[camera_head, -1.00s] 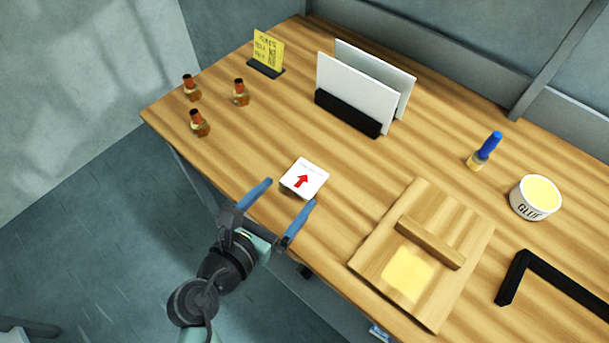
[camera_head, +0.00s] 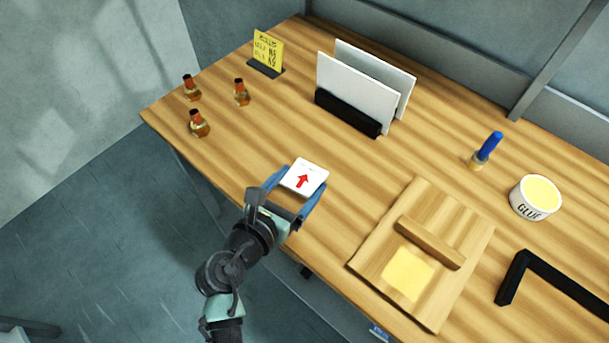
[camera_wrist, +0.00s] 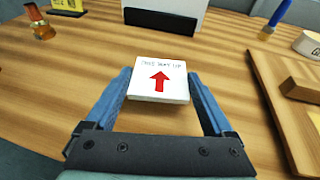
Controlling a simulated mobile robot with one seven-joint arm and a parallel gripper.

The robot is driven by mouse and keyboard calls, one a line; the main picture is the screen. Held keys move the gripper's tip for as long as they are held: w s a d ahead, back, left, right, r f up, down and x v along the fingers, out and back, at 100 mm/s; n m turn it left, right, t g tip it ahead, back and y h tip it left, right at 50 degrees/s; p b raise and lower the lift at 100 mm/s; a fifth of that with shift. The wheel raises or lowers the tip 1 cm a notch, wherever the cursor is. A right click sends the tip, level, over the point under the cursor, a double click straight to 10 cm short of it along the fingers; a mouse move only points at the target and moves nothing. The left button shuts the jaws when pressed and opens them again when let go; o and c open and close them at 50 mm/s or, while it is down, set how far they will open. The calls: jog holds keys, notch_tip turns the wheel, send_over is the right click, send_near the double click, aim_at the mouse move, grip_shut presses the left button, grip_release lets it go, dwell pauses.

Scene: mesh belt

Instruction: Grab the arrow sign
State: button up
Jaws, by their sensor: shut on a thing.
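The arrow sign (camera_head: 304,178) is a small white square block with a red arrow and a line of text on top. It lies near the front edge of the wooden table (camera_head: 240,150). My gripper (camera_head: 298,181) has its two blue fingers on either side of the sign, shut on it. In the wrist view the sign (camera_wrist: 158,80) sits between the fingertips, with the arrow pointing away from me. The underside of the sign is hidden, so I cannot tell whether it touches the table.
A wooden board with a raised bar (camera_head: 425,250) lies to the right. A black holder with white panels (camera_head: 350,110) stands behind. Several small brown bottles (camera_head: 199,124) and a yellow sign (camera_head: 267,50) are at the left. A glue tub (camera_head: 535,197) and blue-handled brush (camera_head: 487,149) stand right.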

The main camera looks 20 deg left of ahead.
jog(key=shift+c, duration=0.5)
jog(key=shift+r, duration=0.1)
